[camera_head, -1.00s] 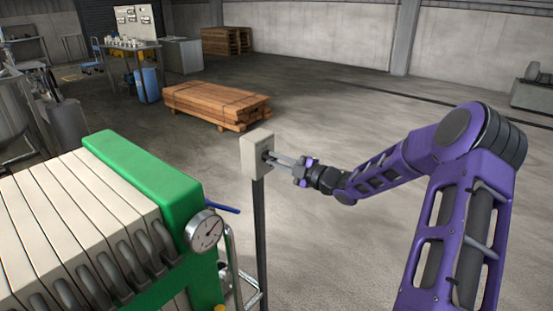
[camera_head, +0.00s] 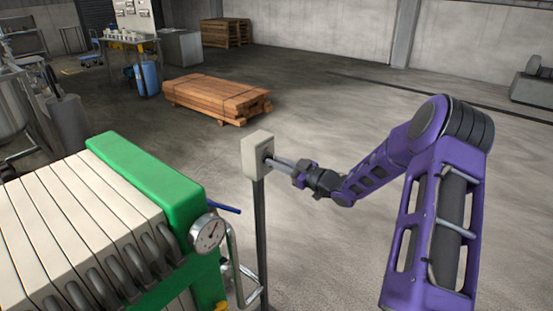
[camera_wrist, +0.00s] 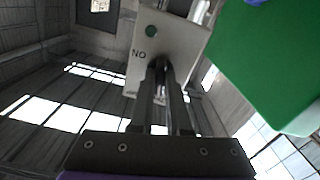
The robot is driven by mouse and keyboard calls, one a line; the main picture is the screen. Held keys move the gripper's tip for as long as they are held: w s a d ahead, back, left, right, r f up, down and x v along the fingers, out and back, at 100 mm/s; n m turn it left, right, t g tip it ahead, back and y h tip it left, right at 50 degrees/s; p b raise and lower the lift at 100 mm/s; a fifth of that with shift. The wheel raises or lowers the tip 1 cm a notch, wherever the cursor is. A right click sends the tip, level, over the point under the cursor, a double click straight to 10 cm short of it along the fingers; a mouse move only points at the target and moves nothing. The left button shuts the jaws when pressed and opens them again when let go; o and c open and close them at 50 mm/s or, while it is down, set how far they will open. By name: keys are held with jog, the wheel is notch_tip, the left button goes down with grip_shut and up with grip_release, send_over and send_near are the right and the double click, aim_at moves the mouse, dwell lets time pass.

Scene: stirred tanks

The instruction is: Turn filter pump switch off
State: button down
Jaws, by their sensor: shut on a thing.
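The filter pump switch box (camera_head: 256,153) is a pale box on top of a dark post, right of the green press. My gripper (camera_head: 270,160) reaches it from the right, with its fingers at the box's front face. In the wrist view the box's face (camera_wrist: 190,42) shows a green round mark and the letters "NO", which look upside down or mirrored. My gripper (camera_wrist: 160,72) is shut on the dark switch knob (camera_wrist: 158,66) there. The fingers hide most of the knob, so its exact position cannot be told.
The filter press (camera_head: 150,185) with its green end plate, pressure gauge (camera_head: 207,233) and blue handle (camera_head: 225,208) stands close on the left. Stacked timber (camera_head: 217,97) lies on the floor behind. The floor right of the post is open.

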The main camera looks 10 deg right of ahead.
jog(key=shift+m+p, duration=0.4)
jog(key=shift+m, duration=0.7)
jog(key=c, duration=0.9)
grip_release()
jog(key=v, duration=1.7)
jog(key=shift+s+d, duration=0.1)
jog(key=shift+s, duration=0.1)
